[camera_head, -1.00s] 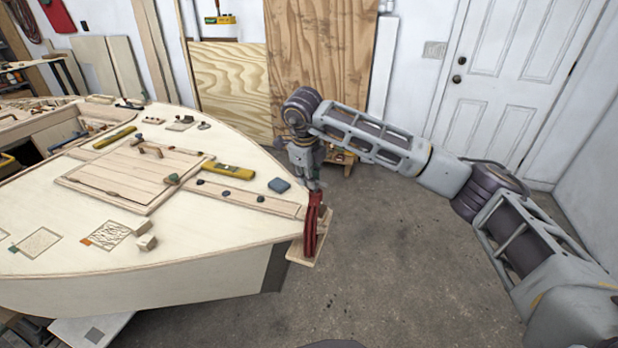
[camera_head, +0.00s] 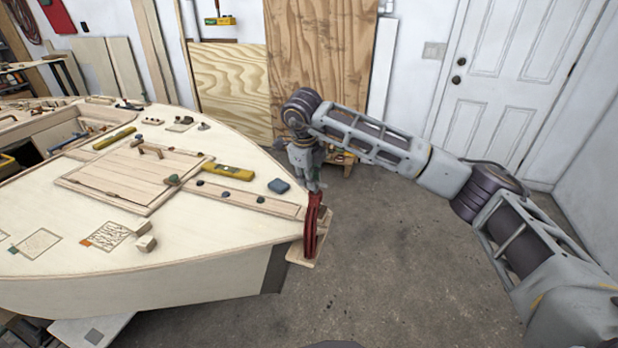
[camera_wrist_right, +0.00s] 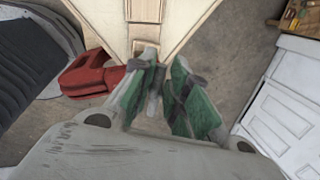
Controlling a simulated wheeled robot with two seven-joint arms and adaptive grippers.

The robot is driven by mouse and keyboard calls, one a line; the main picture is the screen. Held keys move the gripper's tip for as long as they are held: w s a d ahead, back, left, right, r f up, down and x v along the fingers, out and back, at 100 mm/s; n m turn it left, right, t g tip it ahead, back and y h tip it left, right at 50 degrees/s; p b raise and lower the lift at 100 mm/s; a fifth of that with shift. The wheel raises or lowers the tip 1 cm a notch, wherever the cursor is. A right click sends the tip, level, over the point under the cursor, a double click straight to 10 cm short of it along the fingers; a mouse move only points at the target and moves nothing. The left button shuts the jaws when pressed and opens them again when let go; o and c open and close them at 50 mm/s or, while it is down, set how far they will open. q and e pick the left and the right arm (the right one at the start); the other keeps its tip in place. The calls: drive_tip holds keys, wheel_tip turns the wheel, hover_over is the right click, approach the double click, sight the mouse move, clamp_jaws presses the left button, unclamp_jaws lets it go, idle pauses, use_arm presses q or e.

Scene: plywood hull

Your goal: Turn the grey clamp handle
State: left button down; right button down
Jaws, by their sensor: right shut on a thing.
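A red clamp (camera_head: 312,228) stands upright at the pointed bow of the plywood hull, over its edge; its red body (camera_wrist_right: 95,74) also shows at the left in the right wrist view. My right gripper (camera_head: 314,184) points down right above the clamp, at its top end. In the right wrist view its green-padded fingers (camera_wrist_right: 167,97) are closed in around the spot beside the red body. The grey clamp handle is between the fingers and mostly hidden by them. My left gripper is out of view.
The pale hull deck (camera_head: 205,230) fills the left, with a hatch panel (camera_head: 135,172), a yellow level (camera_head: 228,171), a blue-grey block (camera_head: 279,185) and small wood blocks. Bare concrete floor (camera_head: 400,260) lies open to the right. A white door (camera_head: 515,85) stands behind.

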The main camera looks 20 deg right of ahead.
drive_tip(key=shift+r, duration=0.1)
drive_tip(key=c, duration=1.4)
unclamp_jaws()
drive_tip(key=shift+v, duration=5.95)
